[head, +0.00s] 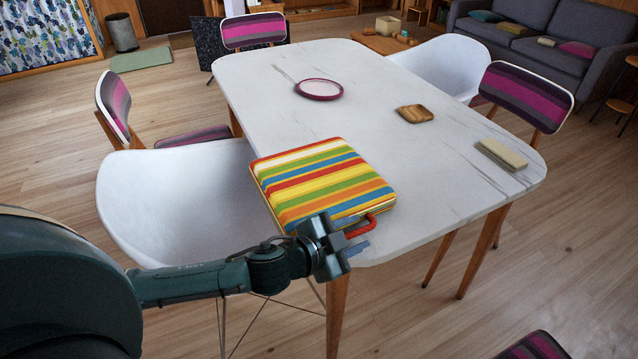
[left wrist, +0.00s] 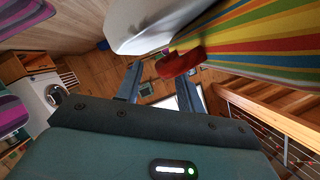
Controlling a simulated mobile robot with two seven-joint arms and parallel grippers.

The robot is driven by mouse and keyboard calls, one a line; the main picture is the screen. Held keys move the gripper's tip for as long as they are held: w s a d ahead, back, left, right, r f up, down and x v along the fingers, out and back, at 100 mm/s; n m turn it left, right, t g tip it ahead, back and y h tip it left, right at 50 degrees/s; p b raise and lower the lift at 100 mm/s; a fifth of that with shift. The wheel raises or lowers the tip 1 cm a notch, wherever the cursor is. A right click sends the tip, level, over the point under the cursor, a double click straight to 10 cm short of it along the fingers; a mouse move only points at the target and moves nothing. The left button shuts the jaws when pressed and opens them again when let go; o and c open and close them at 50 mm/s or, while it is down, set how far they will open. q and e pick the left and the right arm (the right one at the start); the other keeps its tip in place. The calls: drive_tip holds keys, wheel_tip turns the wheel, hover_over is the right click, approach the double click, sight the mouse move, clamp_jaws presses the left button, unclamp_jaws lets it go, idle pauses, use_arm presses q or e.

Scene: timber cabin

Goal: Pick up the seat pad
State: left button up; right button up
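The seat pad (head: 322,182) is a square cushion with bright stripes in red, orange, yellow, green, blue and white. It lies flat on the white table (head: 440,165) at the near left edge. A red loop handle (head: 362,226) sticks out from its near side. My left gripper (head: 360,236) is at this loop, with its fingers apart. In the left wrist view, the red loop (left wrist: 180,62) shows near the tips of the open fingers (left wrist: 157,85), and the striped pad (left wrist: 260,40) is above right. I cannot tell whether the loop lies between the fingers. My right gripper is not in view.
A white shell chair (head: 180,195) stands close to the table's left side, beside my left arm. On the table are a pink-rimmed plate (head: 319,89), a wooden coaster (head: 414,113) and a pale block (head: 502,154). More chairs surround the table; a grey sofa (head: 535,50) is behind.

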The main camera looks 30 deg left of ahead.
use_arm(q)
drive_tip(key=x, duration=0.2)
drive_tip(key=shift+w+d+f, duration=0.1)
drive_tip(key=shift+w, duration=0.15)
drive_tip(key=shift+c, duration=0.6)
clamp_jaws()
